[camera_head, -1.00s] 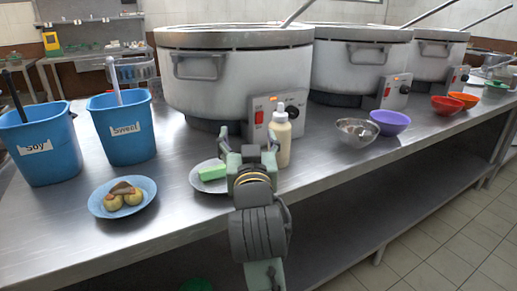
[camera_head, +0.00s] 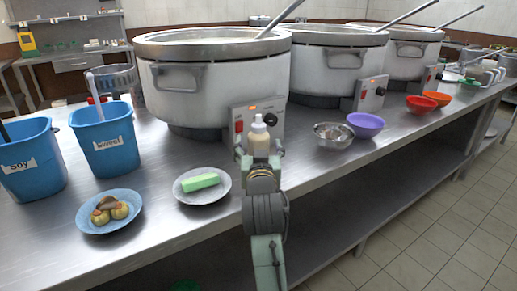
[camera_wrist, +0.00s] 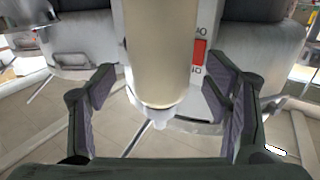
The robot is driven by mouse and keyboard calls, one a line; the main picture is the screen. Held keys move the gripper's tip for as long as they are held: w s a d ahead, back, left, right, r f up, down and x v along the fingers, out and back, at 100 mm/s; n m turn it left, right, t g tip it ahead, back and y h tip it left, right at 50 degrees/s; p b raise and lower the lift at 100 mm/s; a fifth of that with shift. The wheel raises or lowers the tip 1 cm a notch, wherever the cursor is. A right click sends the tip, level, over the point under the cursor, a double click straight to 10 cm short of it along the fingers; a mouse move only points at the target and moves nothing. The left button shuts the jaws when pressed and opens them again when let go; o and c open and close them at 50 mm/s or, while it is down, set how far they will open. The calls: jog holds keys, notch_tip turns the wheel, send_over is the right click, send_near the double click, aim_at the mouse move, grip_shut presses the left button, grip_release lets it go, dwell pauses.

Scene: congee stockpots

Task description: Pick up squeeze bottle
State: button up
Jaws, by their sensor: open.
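The squeeze bottle (camera_head: 259,137) is cream-coloured with a white nozzle cap. It stands upright on the steel counter in front of the nearest stockpot's control box. My gripper (camera_head: 257,160) is at the bottle's near side in the head view and hides its lower part. In the wrist view the bottle's body (camera_wrist: 158,50) fills the upper middle. The open fingers of my gripper (camera_wrist: 165,105) stand to its left and right, with gaps on both sides. I cannot tell how deep the bottle sits between them.
A plate with a green block (camera_head: 201,182) lies left of my gripper. A blue plate of food (camera_head: 84,217) and two blue buckets (camera_head: 107,142) are farther left. A metal bowl (camera_head: 333,138) and purple bowl (camera_head: 366,122) stand to the right. The large stockpot (camera_head: 205,95) is behind.

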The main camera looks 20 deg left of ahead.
jog(key=shift+x, duration=1.25)
jog(key=shift+c, duration=0.6)
jog(key=c, duration=0.8)
jog(key=shift+o, duration=0.2)
jog(key=shift+r, duration=0.1)
